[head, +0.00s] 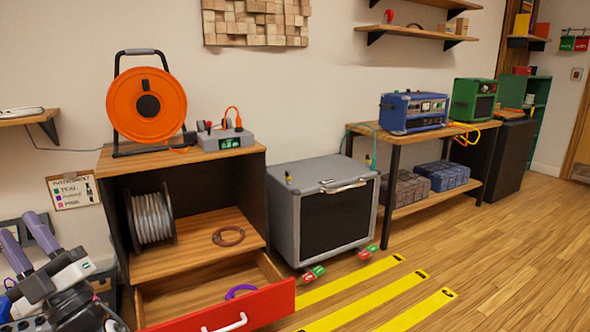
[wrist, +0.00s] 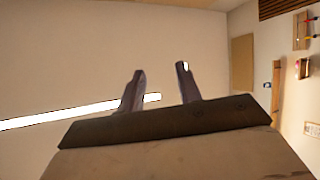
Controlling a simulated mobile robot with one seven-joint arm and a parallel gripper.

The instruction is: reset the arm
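My gripper (head: 19,226) is at the lower left of the head view, with its two purple fingers pointing up and to the left. In the wrist view the fingers (wrist: 160,72) stand apart with nothing between them, so it is open and empty. Part of my arm shows below it at the picture's edge. The wrist view looks past the fingers to a pale wall and a bright light strip (wrist: 80,110).
A wooden cabinet (head: 190,160) with an open red-fronted drawer (head: 230,310) stands right of my gripper. A grey amp (head: 322,210) and a bench (head: 400,134) stand further right. Yellow floor strips (head: 350,286) lie in front; open floor is at right.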

